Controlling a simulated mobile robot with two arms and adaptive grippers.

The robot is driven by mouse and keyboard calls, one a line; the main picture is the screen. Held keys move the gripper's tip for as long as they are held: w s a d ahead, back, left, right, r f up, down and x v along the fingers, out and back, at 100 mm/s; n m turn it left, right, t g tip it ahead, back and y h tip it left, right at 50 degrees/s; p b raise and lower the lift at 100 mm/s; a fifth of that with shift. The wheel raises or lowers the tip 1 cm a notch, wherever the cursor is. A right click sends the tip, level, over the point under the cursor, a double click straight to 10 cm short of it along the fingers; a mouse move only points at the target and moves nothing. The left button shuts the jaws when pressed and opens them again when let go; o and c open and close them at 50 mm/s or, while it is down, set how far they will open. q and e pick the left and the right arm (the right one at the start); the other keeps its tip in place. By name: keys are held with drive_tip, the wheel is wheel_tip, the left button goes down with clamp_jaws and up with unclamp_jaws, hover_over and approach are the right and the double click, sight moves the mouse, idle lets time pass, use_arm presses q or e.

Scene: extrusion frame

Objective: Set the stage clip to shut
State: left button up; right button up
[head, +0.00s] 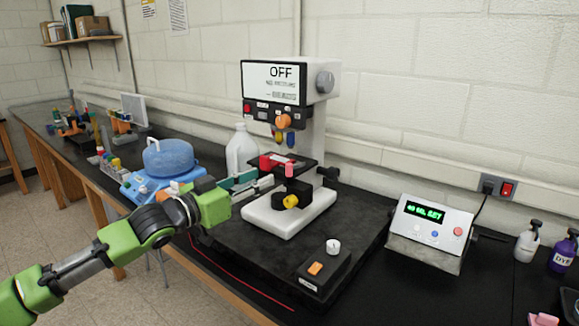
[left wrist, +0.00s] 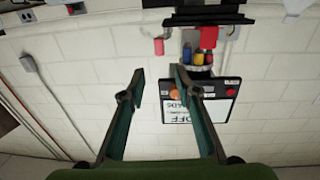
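The microscope-like instrument (head: 318,110) stands on a dark base, its screen reading OFF. Its dark stage (head: 262,160) carries a red block (head: 270,161) and a pink cylindrical piece (head: 290,168) at its edge. I cannot tell which of these is the stage clip, or its setting. In the left wrist view, upside down, the pink piece (left wrist: 158,46) and the stage (left wrist: 195,19) are ahead of the fingers. My left gripper (head: 264,178) is open and empty, just left of the stage and apart from the pink piece. My right gripper is not in view.
A blue-lidded device (head: 168,160) and a white jug (head: 241,150) stand left of the instrument. A control box with an orange button (head: 316,268) sits front right on the base. A display box (head: 428,228) and bottles (head: 529,240) are farther right.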

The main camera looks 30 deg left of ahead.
sight(287, 166)
use_arm(q)
drive_tip(key=w+p, duration=0.1)
drive_tip(key=w, duration=0.3)
drive_tip(key=w+d+p, duration=0.1)
drive_tip(key=w, duration=0.2)
drive_tip(key=w+p, duration=0.1)
drive_tip(key=w, duration=0.3)
drive_tip(key=shift+w+d+p, duration=0.3)
drive_tip(key=shift+w+d, duration=0.05)
idle(0.4)
drive_tip(key=shift+c, duration=0.7)
clamp_jaws()
